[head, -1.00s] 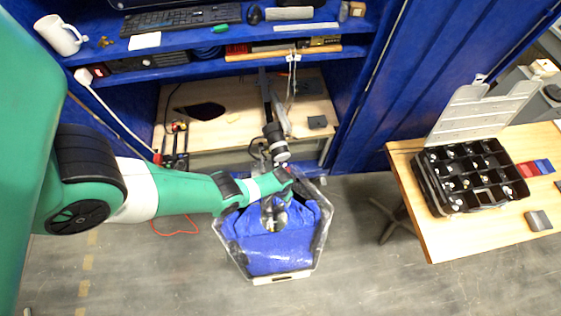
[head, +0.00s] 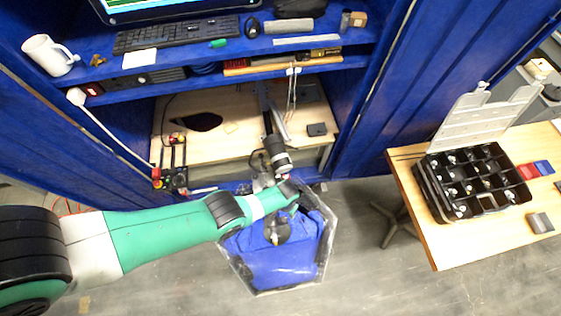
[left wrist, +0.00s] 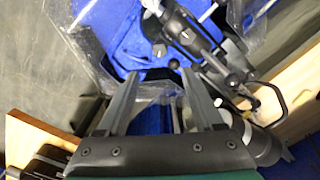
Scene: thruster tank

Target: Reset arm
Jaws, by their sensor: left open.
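My left arm comes in from the left in the head view. Its wrist is over the clear-walled tank with a blue inside (head: 272,268). My left gripper (head: 280,218) is at the tank's upper part and is small and partly hidden there. In the left wrist view the left gripper (left wrist: 163,78) is open, two straight grey fingers apart with nothing held between them. Blue tank lining (left wrist: 135,35) lies beyond the fingertips. A dark and metal jointed fixture (left wrist: 205,50) is close beside the right finger in that view. My right gripper is not in view.
A blue cabinet has a keyboard (head: 175,33) and a white mug (head: 50,55) on its shelf. A wooden worktop (head: 235,135) lies below it. At right, an open black compartment case (head: 425,190) stands on a wooden table (head: 450,250). Grey floor around the tank looks clear.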

